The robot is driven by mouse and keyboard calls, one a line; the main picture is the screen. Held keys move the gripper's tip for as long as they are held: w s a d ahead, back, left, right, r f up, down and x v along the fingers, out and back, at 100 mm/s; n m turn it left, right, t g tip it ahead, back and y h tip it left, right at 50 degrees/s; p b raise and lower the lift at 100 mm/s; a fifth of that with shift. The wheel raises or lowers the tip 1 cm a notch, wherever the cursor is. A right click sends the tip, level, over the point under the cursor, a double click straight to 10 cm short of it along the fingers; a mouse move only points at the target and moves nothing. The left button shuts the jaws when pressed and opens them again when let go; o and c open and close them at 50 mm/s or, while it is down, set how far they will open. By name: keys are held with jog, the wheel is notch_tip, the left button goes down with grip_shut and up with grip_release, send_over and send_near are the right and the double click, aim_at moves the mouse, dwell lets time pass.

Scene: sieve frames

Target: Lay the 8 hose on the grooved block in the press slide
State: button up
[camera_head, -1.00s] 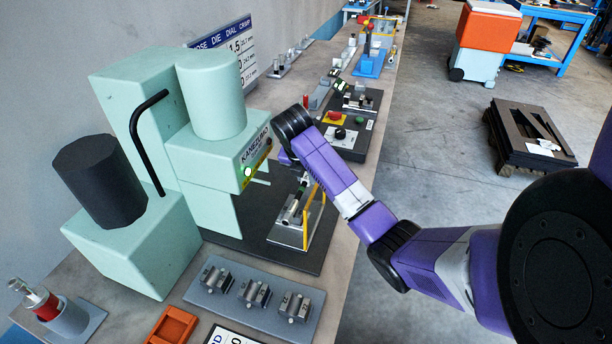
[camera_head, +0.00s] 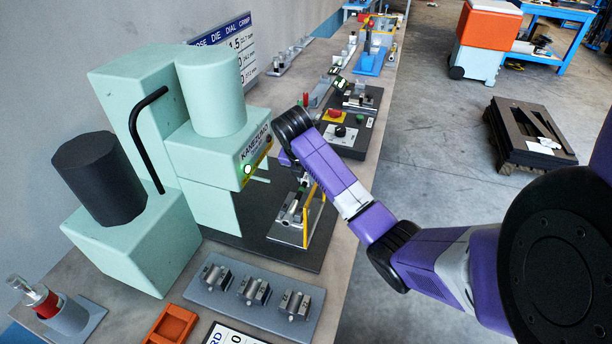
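The press (camera_head: 215,150) is pale green and stands at the left, with a lit green lamp on its head. Its slide (camera_head: 290,232) is a grey plate beside a yellow guard frame (camera_head: 310,212). On the slide sits a small metal piece (camera_head: 292,208), with a dark part and a green mark above it. I cannot tell whether this is the grooved block, a hose on it, or both. My purple arm bends down over this place. My gripper's fingers are hidden or too small to make out, so its opening and any hold are unclear. No number 8 is readable on any hose.
A grey tray (camera_head: 222,298) with several metal die blocks lies in front of the press. An orange tray (camera_head: 172,325) is near the front. A control box (camera_head: 350,132) with a red button stands behind the slide. Fittings and hose-like pieces (camera_head: 338,86) lie further back.

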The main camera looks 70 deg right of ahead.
jog(key=o, duration=0.5)
jog(key=v, duration=0.8)
jog(key=shift+p, duration=0.3)
